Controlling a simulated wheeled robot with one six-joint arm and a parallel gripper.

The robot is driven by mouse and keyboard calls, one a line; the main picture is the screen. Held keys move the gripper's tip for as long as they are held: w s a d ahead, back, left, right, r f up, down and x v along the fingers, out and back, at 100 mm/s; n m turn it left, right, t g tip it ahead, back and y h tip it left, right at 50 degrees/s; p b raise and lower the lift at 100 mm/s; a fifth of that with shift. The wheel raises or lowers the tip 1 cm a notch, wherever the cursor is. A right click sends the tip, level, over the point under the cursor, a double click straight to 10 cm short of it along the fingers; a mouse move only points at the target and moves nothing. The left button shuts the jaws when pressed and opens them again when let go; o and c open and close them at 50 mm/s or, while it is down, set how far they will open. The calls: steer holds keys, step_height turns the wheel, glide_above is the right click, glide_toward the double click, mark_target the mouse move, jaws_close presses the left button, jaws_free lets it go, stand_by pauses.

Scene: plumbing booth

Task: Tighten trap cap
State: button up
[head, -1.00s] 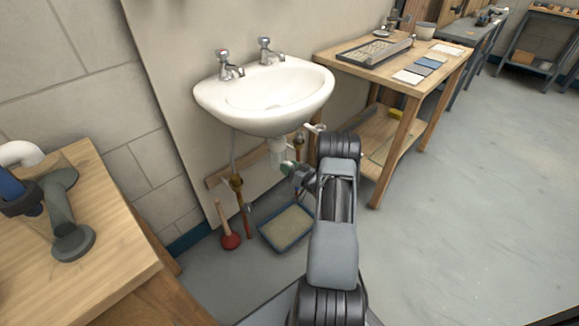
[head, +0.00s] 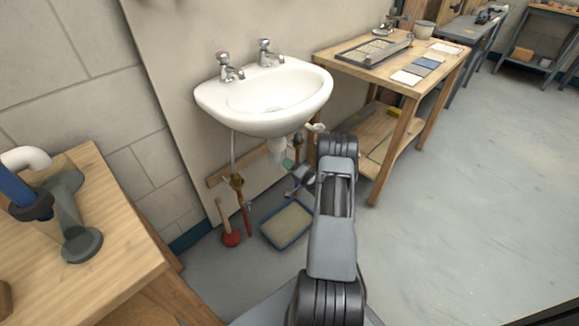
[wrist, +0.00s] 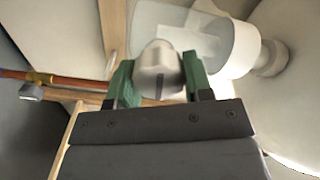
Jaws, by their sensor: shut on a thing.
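The white sink (head: 265,95) hangs on the panel, with its pale trap (head: 277,150) below the bowl. The trap also shows as a translucent cup and white pipe in the wrist view (wrist: 228,48). My gripper (head: 289,165) is just below the trap. In the wrist view its green fingers (wrist: 158,82) are shut on a rounded, pale metallic piece with a dark slot, which looks like the trap cap (wrist: 158,62). The cap overlaps the trap in this view; I cannot tell whether they touch. The fingers hide the cap in the head view.
A blue-rimmed tray (head: 287,224) lies on the floor below, with a red plunger (head: 231,239) beside it. A copper pipe (wrist: 60,82) runs at the left of the wrist view. A wooden bench (head: 110,230) stands left, and a worktable (head: 345,62) stands right.

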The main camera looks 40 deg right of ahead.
steer(key=shift+d+m, duration=0.1)
steer(key=shift+m, duration=0.5)
steer(key=o, duration=0.9)
steer(key=shift+s, duration=0.1)
steer(key=s+p, duration=0.1)
steer(key=s, duration=0.3)
steer(key=s+d+p, duration=0.1)
steer(key=s, duration=0.4)
steer(key=s+d+p, duration=0.1)
steer(key=s, duration=0.3)
steer(key=shift+s+d, duration=0.2)
